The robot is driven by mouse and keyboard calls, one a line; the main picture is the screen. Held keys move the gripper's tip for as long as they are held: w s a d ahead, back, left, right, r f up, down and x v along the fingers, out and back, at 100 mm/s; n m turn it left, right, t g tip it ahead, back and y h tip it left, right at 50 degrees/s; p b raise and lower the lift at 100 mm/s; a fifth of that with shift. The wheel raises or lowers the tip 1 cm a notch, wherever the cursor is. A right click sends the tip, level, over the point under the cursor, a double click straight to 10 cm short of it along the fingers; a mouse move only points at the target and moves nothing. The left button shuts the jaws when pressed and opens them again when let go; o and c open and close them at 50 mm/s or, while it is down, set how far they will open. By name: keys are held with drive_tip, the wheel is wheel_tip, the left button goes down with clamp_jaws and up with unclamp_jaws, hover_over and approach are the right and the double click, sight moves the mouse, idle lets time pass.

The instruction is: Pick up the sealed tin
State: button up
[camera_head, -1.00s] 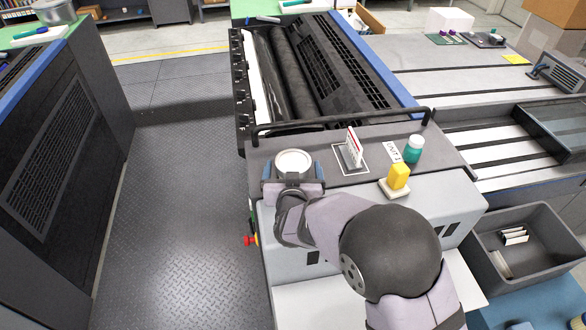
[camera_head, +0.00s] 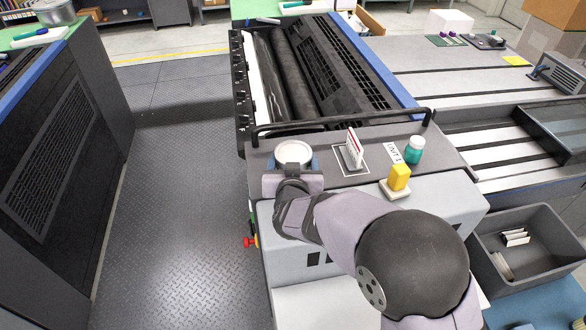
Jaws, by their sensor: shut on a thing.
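The sealed tin (camera_head: 294,154) is round with a pale lid. It is at the left end of the dark shelf on the printing unit. My gripper (camera_head: 294,168) is at its near side, shut on it, with blue finger parts showing on both sides of the tin. The gripper body and wrist hide the tin's lower front. I cannot tell whether its base touches the shelf.
A small red and white card stand (camera_head: 353,149), a teal jar with a white cap (camera_head: 414,148) and a yellow block on a pale base (camera_head: 399,178) stand to the right. A dark rail (camera_head: 340,123) runs behind the tin. A grey bin (camera_head: 530,246) is at lower right.

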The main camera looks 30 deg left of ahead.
sight(293, 152)
wheel_tip(293, 152, up, 7)
drive_tip(key=shift+r, duration=0.1)
idle(0.3)
